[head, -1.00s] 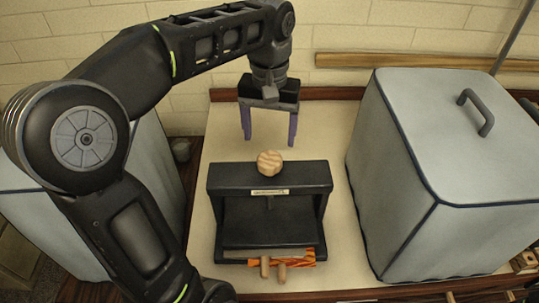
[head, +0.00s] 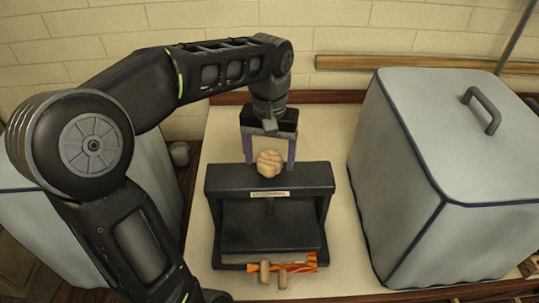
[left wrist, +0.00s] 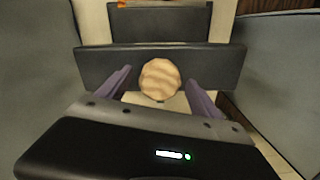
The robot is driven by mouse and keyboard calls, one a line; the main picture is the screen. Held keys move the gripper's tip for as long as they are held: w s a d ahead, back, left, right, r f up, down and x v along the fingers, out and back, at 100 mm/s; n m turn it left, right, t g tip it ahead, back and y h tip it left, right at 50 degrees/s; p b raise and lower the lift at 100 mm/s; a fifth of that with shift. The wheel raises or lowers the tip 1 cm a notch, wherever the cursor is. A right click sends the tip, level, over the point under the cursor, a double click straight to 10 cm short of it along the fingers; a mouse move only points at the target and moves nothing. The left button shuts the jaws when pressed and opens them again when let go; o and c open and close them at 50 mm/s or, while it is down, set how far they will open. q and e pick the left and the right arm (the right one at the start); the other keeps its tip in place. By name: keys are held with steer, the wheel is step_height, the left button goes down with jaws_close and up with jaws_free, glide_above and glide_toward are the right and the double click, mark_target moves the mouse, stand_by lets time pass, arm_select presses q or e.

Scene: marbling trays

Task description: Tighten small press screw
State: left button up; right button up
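A small black press (head: 270,178) stands on the cream table, with a round striped wooden screw knob (head: 269,163) on top of its crossbar. The knob also shows in the left wrist view (left wrist: 160,79). My left gripper (head: 269,163) is open, its two purple fingers on either side of the knob and apart from it. In the left wrist view there is a gap between each finger and the knob. Orange patterned paper (head: 292,263) and two wooden pegs show at the press's front. My right gripper is not in view.
A large grey covered box (head: 420,180) with a handle stands close on the right of the press. Another grey covered box (head: 160,165) stands at the left, partly behind my arm. The cream tabletop (head: 225,135) is clear behind the press.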

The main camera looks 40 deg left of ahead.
arm_select(q)
steer(key=c, duration=1.3)
steer(key=shift+m, duration=0.4)
steer(key=m, duration=0.3)
steer(key=shift+m, duration=1.6)
steer(key=o, duration=1.4)
steer(key=shift+r, duration=0.1)
